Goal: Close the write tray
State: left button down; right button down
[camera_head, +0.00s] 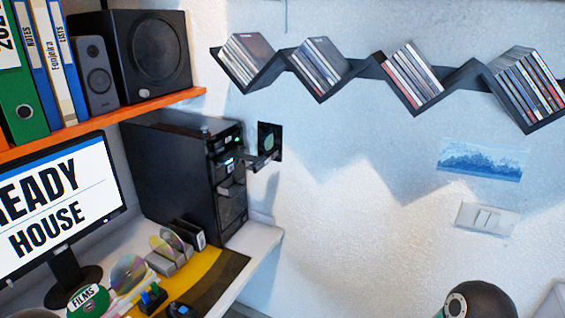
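A black computer tower (165,170) stands on the white desk at the left, against the wall. Small green lights show on its front. A dark tray (262,160) sticks out to the right from the upper part of the front. A lower drive (231,188) also shows a part that seems to stick out slightly. I cannot tell which of them is the write tray, or whether a disc lies in either.
A black square with a green leaf (269,141) is behind the protruding tray. A monitor (60,200), loose discs (128,273) and small holders (165,262) crowd the desk. An orange shelf (110,118) hangs above. Zigzag disc shelves (372,70) line the wall. Space right of the tower is clear.

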aim_at(259, 164)
jog(key=k, duration=1.1)
jog(key=z, duration=0.45)
jog(key=i, duration=1.85)
jog(key=u, duration=0.6)
